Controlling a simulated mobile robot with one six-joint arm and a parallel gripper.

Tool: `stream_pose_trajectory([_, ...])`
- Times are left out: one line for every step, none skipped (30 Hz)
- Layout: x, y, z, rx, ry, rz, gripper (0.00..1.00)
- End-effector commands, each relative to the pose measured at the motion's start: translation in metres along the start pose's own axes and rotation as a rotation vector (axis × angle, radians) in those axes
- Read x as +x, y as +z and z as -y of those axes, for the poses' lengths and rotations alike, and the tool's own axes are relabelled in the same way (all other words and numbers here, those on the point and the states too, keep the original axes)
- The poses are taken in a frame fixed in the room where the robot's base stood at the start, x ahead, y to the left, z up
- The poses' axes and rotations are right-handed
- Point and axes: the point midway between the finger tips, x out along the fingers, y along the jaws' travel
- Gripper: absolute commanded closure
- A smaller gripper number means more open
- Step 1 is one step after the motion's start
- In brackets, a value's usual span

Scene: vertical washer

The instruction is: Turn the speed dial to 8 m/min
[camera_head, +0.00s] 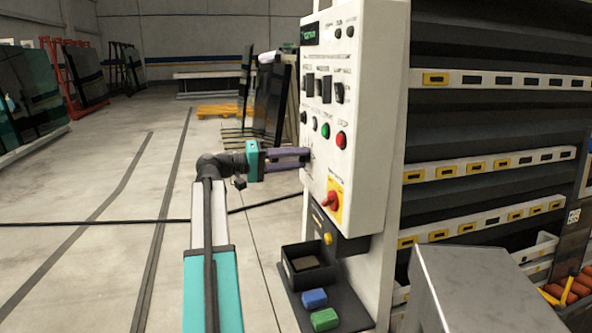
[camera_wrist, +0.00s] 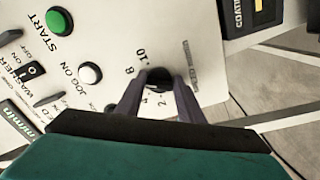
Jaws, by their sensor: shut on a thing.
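The speed dial (camera_wrist: 158,74) is a small black knob on the white control panel (camera_head: 358,80), with printed numbers around it in the wrist view; 2, 8 and 10 can be read. Its pointer cannot be made out. My gripper (camera_wrist: 158,88) has its two grey fingers on either side of the knob and is shut on it.
A green START button (camera_wrist: 59,21) and a white JOG button (camera_wrist: 90,74) are near the dial. A red button (camera_head: 341,140) and a red-yellow rotary switch (camera_head: 333,200) are on the panel. A black tray (camera_head: 303,268) stands below. The floor at left is open, with a cable across it.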

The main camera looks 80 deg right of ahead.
Motion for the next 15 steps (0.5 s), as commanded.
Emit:
stream_pose_trajectory([0.0020,-0.0005,0.0028,0.035,0.002,-0.004,0.88])
stream_pose_trajectory([0.0020,-0.0007,0.0027,0.054,0.002,-0.004,0.88])
stream_pose_trajectory([0.0020,-0.0009,0.0025,0.080,0.003,-0.004,0.88])
stream_pose_trajectory([0.0019,-0.0011,0.0024,0.097,0.003,-0.005,0.88])
stream_pose_trajectory([0.0019,-0.0013,0.0021,0.113,0.003,-0.005,0.88])
stream_pose_trajectory([0.0019,-0.0015,0.0017,0.132,0.003,-0.005,0.88])
stream_pose_trajectory([0.0018,-0.0017,0.0014,0.146,0.003,-0.006,0.88])
stream_pose_trajectory([0.0018,-0.0019,0.0010,0.158,0.003,-0.006,0.88])
stream_pose_trajectory([0.0018,-0.0022,0.0005,0.172,0.003,-0.006,0.88])
stream_pose_trajectory([0.0018,-0.0024,0.0001,0.181,0.003,-0.006,0.88])
stream_pose_trajectory([0.0017,-0.0025,-0.0002,0.189,0.004,-0.007,0.88])
stream_pose_trajectory([0.0017,-0.0028,-0.0006,0.197,0.004,-0.007,0.88])
stream_pose_trajectory([0.0017,-0.0029,-0.0009,0.202,0.004,-0.007,0.88])
stream_pose_trajectory([0.0016,-0.0030,-0.0012,0.206,0.004,-0.007,0.88])
stream_pose_trajectory([0.0016,-0.0031,-0.0015,0.211,0.004,-0.007,0.88])
